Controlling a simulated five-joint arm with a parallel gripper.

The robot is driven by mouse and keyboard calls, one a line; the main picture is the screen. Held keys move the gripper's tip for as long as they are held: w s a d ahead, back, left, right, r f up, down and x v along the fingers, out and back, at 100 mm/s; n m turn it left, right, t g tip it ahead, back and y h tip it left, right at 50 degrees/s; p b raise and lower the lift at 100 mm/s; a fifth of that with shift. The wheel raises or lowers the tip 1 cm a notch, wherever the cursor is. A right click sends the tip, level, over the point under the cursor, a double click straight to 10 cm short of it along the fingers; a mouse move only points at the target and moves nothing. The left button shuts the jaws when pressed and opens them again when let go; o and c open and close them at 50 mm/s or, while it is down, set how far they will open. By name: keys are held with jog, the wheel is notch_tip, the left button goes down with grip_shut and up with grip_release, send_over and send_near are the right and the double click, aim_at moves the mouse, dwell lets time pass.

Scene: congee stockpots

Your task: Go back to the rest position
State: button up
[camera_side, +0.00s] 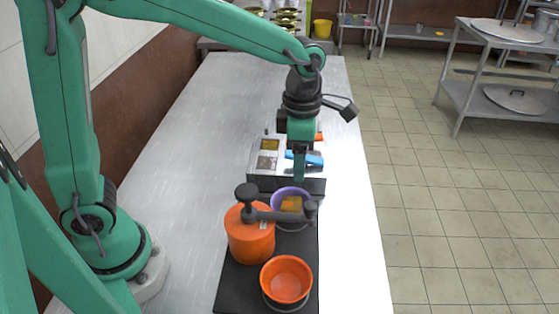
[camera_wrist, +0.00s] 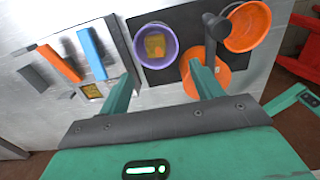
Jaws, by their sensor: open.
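My gripper (camera_side: 299,178) points down above the steel table, at the near side of the metal container unit and close to the purple pot (camera_side: 291,192) in the side view. In the wrist view its two green fingers (camera_wrist: 163,75) stand wide apart with nothing between them. The purple pot (camera_wrist: 155,43) has something yellow inside. An orange pot (camera_side: 250,240) stands left of it, with a dark grey knob and arm (camera_side: 275,214) over it. An open orange bowl (camera_side: 287,276) sits in front. The orange pot is partly hidden by a finger in the wrist view (camera_wrist: 232,80).
The pots stand on a dark mat (camera_side: 236,284). Behind is the metal container unit (camera_side: 264,176) with a blue-handled item (camera_side: 308,159) and an orange-handled item (camera_side: 318,137). The table's left half (camera_side: 190,180) is clear. Shelving (camera_side: 470,95) stands at right.

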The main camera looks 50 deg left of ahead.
jog(key=shift+r, duration=0.35)
dwell(0.3)
jog(key=s+a+r+m+t, duration=0.2)
jog(key=s+a+m, duration=0.4)
jog(key=m, duration=0.7)
jog(key=s+a+r+m+t, duration=0.3)
jog(key=s+a+m, duration=0.3)
jog(key=m, duration=0.8)
jog(key=shift+s+a+r+t, duration=0.15)
jog(key=shift+s+r+t, duration=0.3)
jog(key=shift+s, duration=0.75)
